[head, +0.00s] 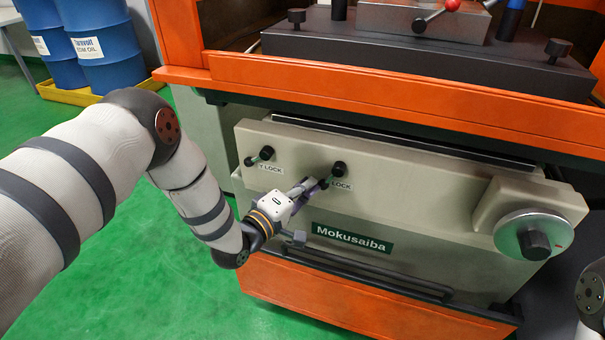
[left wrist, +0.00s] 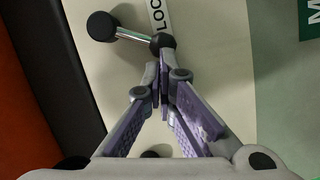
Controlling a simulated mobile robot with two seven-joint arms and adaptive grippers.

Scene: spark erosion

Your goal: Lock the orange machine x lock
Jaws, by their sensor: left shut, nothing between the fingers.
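The lock lever beside my left gripper has a black knob (head: 339,168) and stands on the beige front panel, with a label reading LOCK beside it. The gripper hides part of the label, so its first letter does not show. In the left wrist view the lever shows as a large black knob (left wrist: 102,26), a silver rod and a smaller black end. My left gripper (head: 313,186) is shut and empty. Its fingertips (left wrist: 158,76) are close to the smaller black end; whether they touch it, I cannot tell. My right gripper is out of view.
A second lock lever (head: 265,153) sits to the left on the same panel. A handwheel (head: 534,236) juts out at the right. The orange ledge (head: 390,98) overhangs the panel. Blue drums (head: 100,40) stand at the back left; the green floor (head: 150,290) is open.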

